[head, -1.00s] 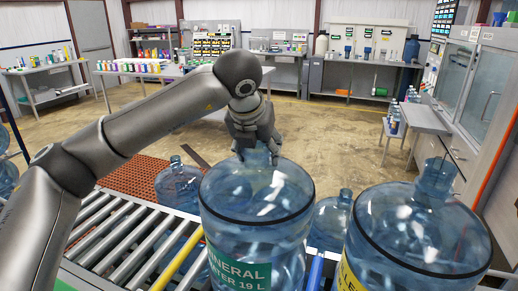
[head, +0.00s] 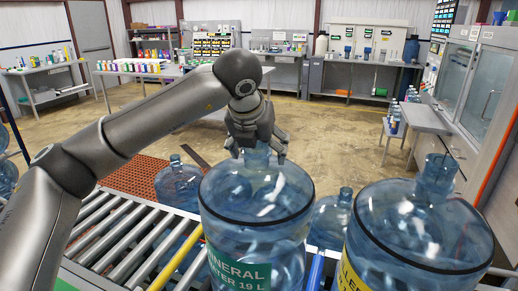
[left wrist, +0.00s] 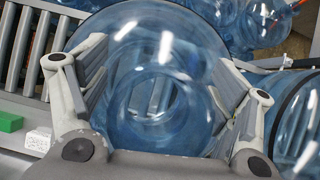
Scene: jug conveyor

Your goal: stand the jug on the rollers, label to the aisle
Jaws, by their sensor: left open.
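A large clear blue jug (head: 257,215) with a green "mineral water 19 L" label (head: 240,272) stands upright at the rollers (head: 118,235). The label faces my head camera. The jug's base is below the head picture. My left gripper (head: 256,150) is over the jug's neck, its fingers open on either side of it. In the left wrist view, the open fingers (left wrist: 158,95) straddle the jug's neck and shoulder (left wrist: 150,35), and slats show through the jug. My right gripper is not in view.
A second jug (head: 415,225) with a yellow label stands close on the right. More jugs stand behind, one at the left (head: 180,185) and one between the two (head: 330,222). A yellow bar (head: 177,262) crosses beside the rollers. Rollers left of the jug are bare.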

